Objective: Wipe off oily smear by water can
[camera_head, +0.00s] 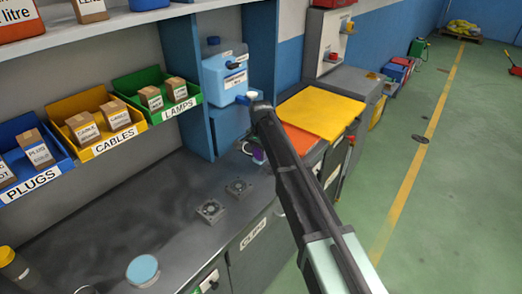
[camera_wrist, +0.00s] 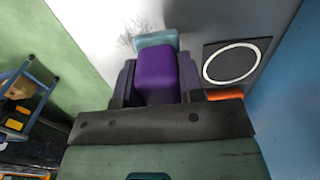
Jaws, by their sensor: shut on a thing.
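My gripper (camera_wrist: 155,85) is shut on a purple block with a pale teal pad at its far end, perhaps a sponge (camera_wrist: 155,75). A bit of its purple shows behind my arm in the head view (camera_head: 258,154). A dark, blotchy smear (camera_wrist: 128,38) lies on the pale grey surface just beyond and left of the pad. I cannot tell whether the pad touches that surface. A light blue can (camera_head: 215,76) with a dark cap and white labels stands upright on a blue stand, left of my arm in the head view. My fingertips are hidden there.
A black square with a white ring (camera_wrist: 238,62) lies right of the sponge. Two small dark square items (camera_head: 210,210) and a round blue-topped item (camera_head: 143,269) are on the dark workbench. Labelled bins (camera_head: 108,133) line the left. Yellow (camera_head: 320,112) and orange panels lie beyond my arm.

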